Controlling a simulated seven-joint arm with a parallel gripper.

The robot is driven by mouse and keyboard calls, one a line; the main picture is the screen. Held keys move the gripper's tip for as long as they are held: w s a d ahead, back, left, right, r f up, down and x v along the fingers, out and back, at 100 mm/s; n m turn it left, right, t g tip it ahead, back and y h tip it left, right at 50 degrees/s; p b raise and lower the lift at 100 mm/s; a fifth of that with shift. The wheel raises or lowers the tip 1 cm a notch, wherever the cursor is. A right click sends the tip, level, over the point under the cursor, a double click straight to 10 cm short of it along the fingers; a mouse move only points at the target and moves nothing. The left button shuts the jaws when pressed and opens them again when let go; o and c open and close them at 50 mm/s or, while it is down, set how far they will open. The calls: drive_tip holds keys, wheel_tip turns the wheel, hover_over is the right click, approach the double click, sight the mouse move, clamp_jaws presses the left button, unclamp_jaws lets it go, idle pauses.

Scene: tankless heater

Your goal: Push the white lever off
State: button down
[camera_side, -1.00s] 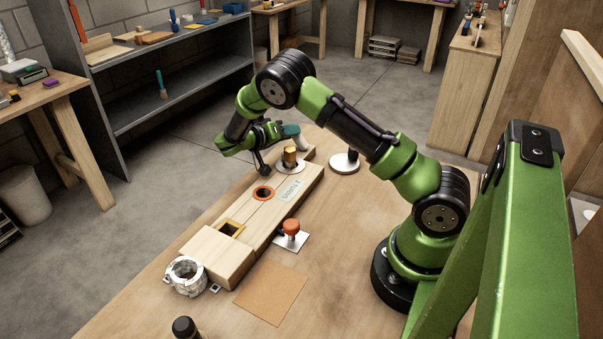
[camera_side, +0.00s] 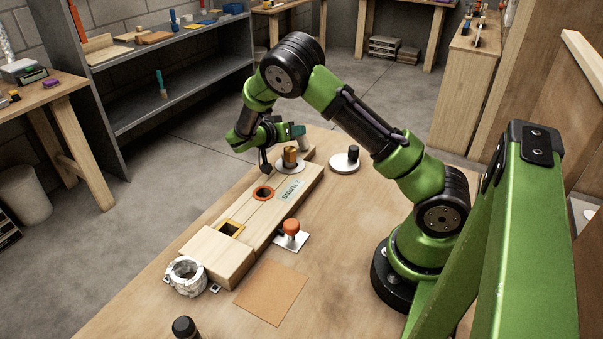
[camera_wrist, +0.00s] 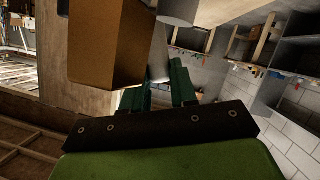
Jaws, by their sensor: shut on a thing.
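My gripper (camera_side: 297,131) is at the far end of the wooden block, beside and behind a brass-coloured peg. In the wrist view my gripper (camera_wrist: 158,92) has its two green fingers on either side of a pale grey-white piece (camera_wrist: 159,58), and it is shut on it. This piece also shows as a small pale cylinder (camera_side: 304,144) below the fingertips in the side view. It may be the white lever; its lower end and mounting are hard to make out. The brass peg (camera_side: 290,156) stands on a white round plate and looms close at upper left in the wrist view (camera_wrist: 105,45).
The long wooden block (camera_side: 235,222) has an orange-ringed hole (camera_side: 263,193) and a yellow-framed square hole (camera_side: 231,229).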

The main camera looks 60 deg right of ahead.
drive_tip(key=shift+s+r+m+t, duration=0.15)
drive_tip(key=shift+s+m+t, duration=0.4)
drive_tip(key=shift+s+m, duration=0.2)
drive_tip(key=shift+s+r+m+t, duration=0.15)
drive_tip(key=shift+s+m+t, duration=0.45)
drive_tip(key=shift+m, duration=0.15)
drive_tip(key=c, duration=0.9)
unclamp_jaws()
drive_tip(key=v, duration=1.7)
drive_tip(key=shift+d, duration=0.1)
